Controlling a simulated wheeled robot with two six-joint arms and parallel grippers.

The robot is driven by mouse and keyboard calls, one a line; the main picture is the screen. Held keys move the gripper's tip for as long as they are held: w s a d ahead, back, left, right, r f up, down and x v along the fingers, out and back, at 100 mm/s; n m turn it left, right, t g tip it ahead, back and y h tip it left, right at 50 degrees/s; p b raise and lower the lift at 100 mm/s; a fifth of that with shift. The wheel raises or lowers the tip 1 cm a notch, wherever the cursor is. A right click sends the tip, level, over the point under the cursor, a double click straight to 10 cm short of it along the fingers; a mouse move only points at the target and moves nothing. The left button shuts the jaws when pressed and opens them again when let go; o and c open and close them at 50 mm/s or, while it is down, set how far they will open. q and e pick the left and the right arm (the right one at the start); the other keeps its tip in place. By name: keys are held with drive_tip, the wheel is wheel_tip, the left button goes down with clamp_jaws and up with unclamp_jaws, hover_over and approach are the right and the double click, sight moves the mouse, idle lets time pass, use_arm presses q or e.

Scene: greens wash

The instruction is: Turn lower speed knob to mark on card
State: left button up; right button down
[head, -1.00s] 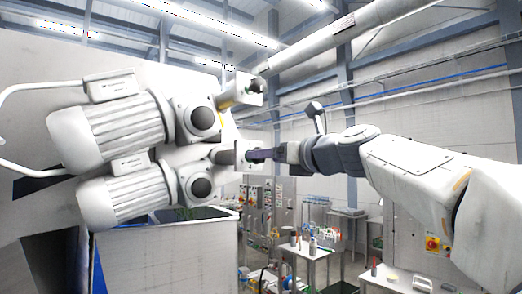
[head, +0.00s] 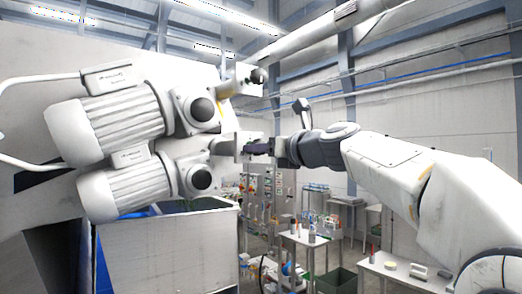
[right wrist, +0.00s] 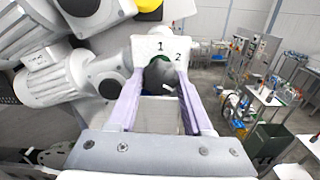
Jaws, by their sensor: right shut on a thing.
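Two motor drive units are stacked at the left in the head view, an upper motor (head: 105,123) and a lower motor (head: 125,188). The lower unit's pale end piece (head: 226,145) meets my right gripper (head: 252,148). In the right wrist view a white card (right wrist: 148,46) carries the marks 1 and 2. Just below it, the dark round lower speed knob (right wrist: 158,74) sits between the purple fingers of my right gripper (right wrist: 160,98), which are shut on it. The knob's pointer setting is not clear. My left gripper is not in view.
The upper unit's dark knob (head: 259,76) sticks out above my right gripper. A metal tank (head: 170,250) stands below the motors. Small tables (head: 308,238) and a dark green bin (head: 337,281) stand behind, lower right. Space right of the knob is open.

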drive_tip(key=shift+n, duration=0.3)
drive_tip(key=n+b, duration=0.1)
drive_tip(key=n, duration=0.4)
drive_tip(key=shift+w+d, duration=0.1)
drive_tip(key=n+b, duration=0.2)
drive_tip(key=n, duration=0.4)
drive_tip(key=shift+n, duration=0.4)
drive_tip(key=n+b, duration=0.1)
drive_tip(key=n, duration=0.5)
drive_tip(key=shift+d+r, duration=0.1)
drive_tip(key=shift+r+n+b, duration=0.1)
drive_tip(key=shift+n+b, duration=0.6)
drive_tip(key=shift+n, duration=2.1)
drive_tip(key=shift+c, duration=1.6)
unclamp_jaws()
